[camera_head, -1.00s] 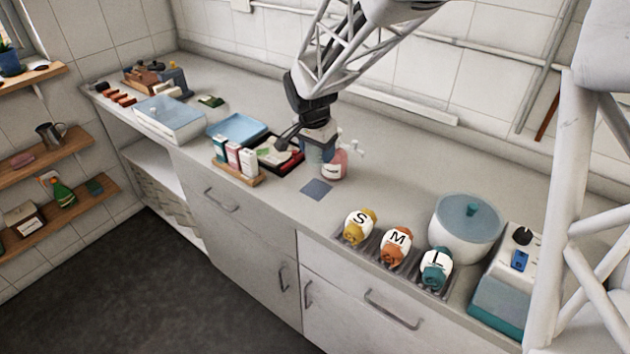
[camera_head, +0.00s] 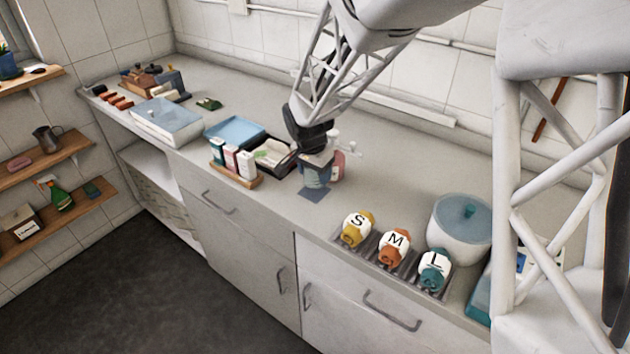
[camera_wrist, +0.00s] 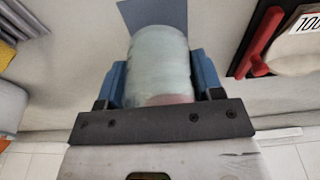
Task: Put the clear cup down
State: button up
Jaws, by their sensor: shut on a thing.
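My gripper (camera_head: 316,172) is over the counter, in front of a pink bottle (camera_head: 338,166). In the wrist view its two blue fingers (camera_wrist: 158,84) are shut on the sides of the clear cup (camera_wrist: 158,62), which looks pale and translucent. In the head view the clear cup is mostly hidden by my gripper. A blue-grey square mat (camera_head: 313,194) lies flat on the counter just below my gripper. The mat also shows in the wrist view (camera_wrist: 152,14), just beyond the cup. I cannot tell whether the cup touches the counter or mat.
A black tray (camera_head: 290,162) and a wooden rack of small cartons (camera_head: 236,170) stand left of my gripper. Rolled cloths marked S, M and L (camera_head: 394,247) and a white lidded pot (camera_head: 459,228) stand to the right. The counter between mat and cloths is clear.

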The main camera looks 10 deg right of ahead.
aim_at(315, 181)
jog(key=shift+f, duration=1.65)
jog(key=shift+f, duration=0.1)
jog(key=o, duration=1)
notch_tip(315, 181, up, 12)
jog(key=s+a, duration=0.1)
jog(key=shift+s, duration=0.15)
jog(key=shift+a, duration=0.1)
jog(key=shift+s, duration=0.1)
